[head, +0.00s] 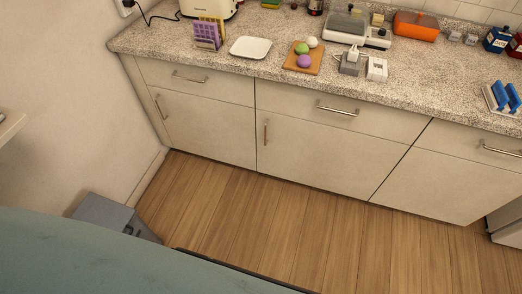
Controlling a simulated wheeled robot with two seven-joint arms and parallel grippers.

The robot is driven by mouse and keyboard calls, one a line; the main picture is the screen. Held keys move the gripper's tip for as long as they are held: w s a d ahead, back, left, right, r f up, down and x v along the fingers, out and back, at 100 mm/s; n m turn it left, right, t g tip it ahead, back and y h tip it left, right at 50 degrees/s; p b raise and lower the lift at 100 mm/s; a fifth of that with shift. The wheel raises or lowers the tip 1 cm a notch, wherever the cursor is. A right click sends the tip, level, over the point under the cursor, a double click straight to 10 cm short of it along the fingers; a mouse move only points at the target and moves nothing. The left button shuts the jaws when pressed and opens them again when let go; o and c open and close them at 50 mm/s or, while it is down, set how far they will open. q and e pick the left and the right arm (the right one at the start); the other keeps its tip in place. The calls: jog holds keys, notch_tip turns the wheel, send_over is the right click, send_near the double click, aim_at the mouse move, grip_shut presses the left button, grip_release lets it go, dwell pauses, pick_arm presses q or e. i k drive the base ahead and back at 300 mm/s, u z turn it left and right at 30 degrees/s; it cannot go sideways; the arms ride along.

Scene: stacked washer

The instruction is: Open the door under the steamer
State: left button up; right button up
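A white appliance with grey, partly clear lids (358,28) stands at the back of the counter and looks like the steamer. Below that stretch of counter are a drawer with a horizontal handle (338,108) and, under it, a shut cabinet door (325,158). The door has a short vertical handle (265,135) near its left edge. Neither of my grippers shows in the head view, so I cannot see their state.
The shut left cabinet door (205,128) also has a vertical handle. The granite counter (425,85) holds a cutting board (303,65), a white plate (250,47) and other items. A grey box (103,212) sits by the left wall. The wooden floor (300,225) before the cabinets is clear.

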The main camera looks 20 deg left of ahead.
aim_at(331, 158)
jog(key=u, duration=1.15)
jog(key=i, duration=1.4)
jog(key=z, duration=0.6)
